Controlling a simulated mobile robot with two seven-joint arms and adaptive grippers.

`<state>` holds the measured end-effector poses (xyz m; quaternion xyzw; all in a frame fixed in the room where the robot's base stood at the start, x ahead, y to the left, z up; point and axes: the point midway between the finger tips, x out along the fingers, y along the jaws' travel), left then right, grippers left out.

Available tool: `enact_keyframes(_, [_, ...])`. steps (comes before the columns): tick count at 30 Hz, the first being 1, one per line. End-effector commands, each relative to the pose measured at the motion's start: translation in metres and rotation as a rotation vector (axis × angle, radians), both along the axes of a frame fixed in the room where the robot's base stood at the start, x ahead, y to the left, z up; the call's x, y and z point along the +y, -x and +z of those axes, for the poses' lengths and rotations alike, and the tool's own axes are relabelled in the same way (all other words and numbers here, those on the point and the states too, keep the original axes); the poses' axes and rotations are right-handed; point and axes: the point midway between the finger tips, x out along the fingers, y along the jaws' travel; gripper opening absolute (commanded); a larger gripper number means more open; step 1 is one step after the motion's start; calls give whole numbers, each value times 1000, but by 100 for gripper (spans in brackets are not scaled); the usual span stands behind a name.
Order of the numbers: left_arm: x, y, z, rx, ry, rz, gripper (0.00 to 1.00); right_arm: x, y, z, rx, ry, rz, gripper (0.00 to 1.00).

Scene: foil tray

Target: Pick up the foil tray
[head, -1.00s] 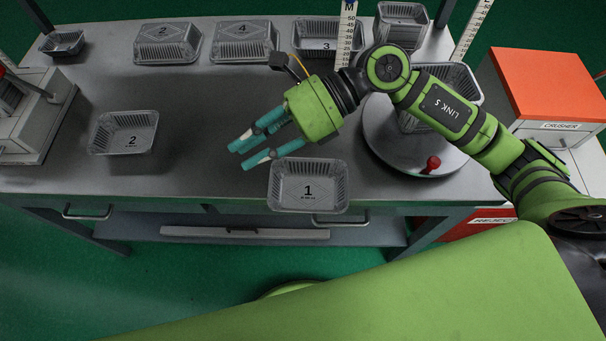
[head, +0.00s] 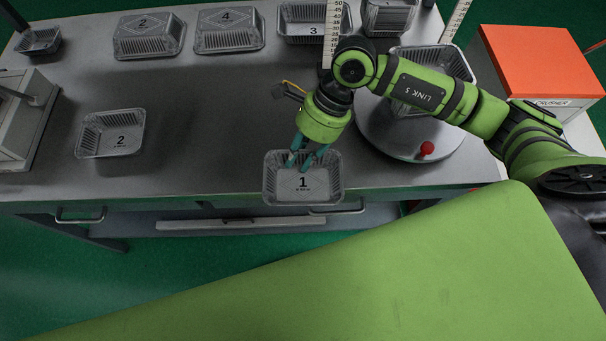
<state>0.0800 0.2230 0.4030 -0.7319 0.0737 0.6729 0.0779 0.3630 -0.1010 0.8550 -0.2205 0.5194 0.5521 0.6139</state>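A shallow, clear-grey foil tray marked 1 (head: 326,187) sits open side up near the front edge of the bench. My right gripper (head: 299,162) points down at this tray, its teal fingers over the rear part of the tray, apart with a gap between them. Whether the fingers touch the tray I cannot tell. A similar tray marked 2 (head: 92,142) sits open side up on the left. My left gripper is not in view.
Trays marked 2 (head: 150,45), 4 (head: 228,42) and 3 (head: 290,32) stand along the back. A round plate (head: 383,138) with a red knob (head: 427,148) and a tray is at right. An orange-topped crusher box (head: 540,60) stands beyond. The bench middle is clear.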

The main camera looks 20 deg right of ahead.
Motion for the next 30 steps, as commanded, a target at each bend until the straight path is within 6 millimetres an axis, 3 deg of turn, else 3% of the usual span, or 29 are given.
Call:
enact_keyframes(17, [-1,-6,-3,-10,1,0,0,0,0,-3,0,-1,0,24])
enact_keyframes(21, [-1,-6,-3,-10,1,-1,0,0,0,-2,0,-1,0,1])
enact_keyframes(30, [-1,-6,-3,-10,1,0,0,0,0,-3,0,-1,0,0])
